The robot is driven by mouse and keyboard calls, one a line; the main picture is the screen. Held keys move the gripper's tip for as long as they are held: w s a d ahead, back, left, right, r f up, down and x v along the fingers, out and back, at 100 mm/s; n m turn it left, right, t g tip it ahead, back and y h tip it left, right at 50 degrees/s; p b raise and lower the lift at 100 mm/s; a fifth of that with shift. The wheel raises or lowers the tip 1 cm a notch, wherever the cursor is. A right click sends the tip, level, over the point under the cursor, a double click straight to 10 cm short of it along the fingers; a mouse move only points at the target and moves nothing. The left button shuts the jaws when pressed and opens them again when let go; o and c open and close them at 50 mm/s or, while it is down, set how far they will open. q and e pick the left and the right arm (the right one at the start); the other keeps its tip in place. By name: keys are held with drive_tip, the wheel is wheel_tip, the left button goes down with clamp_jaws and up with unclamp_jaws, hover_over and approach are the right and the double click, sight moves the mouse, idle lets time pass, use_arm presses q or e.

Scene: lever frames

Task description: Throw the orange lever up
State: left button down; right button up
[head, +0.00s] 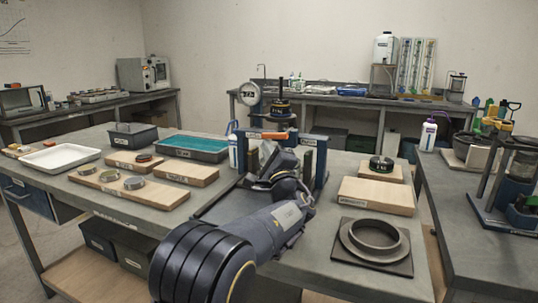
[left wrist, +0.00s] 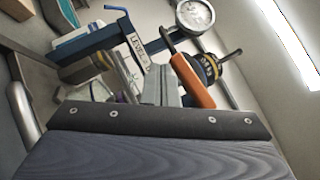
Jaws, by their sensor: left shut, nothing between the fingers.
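The orange lever grip (head: 274,135) shows in the head view between the posts of a blue lever frame (head: 322,162) on the middle table. It lies about level across the picture there, just beyond my left gripper (head: 270,152). In the left wrist view the orange grip (left wrist: 193,82) slants on a dark rod, close to the right of my grey fingertips (left wrist: 160,84). The fingers are shut with nothing between them. I cannot tell if they touch the grip. The frame's name plate (left wrist: 138,50) shows beside them. My arm hides the lower part of the frame. My right gripper is not in view.
A round gauge (head: 249,93) and dark weights (head: 281,107) stand behind the frame. Wooden boards (head: 376,195) and a ringed plate (head: 372,262) lie to the right. A teal-filled tray (head: 192,147) and a white tray (head: 60,158) lie to the left.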

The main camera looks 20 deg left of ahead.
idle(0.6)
use_arm(q)
drive_tip(key=v, duration=0.7)
drive_tip(key=shift+s+d+f, duration=0.15)
drive_tip(key=shift+s+d, duration=0.05)
drive_tip(key=shift+s, duration=0.1)
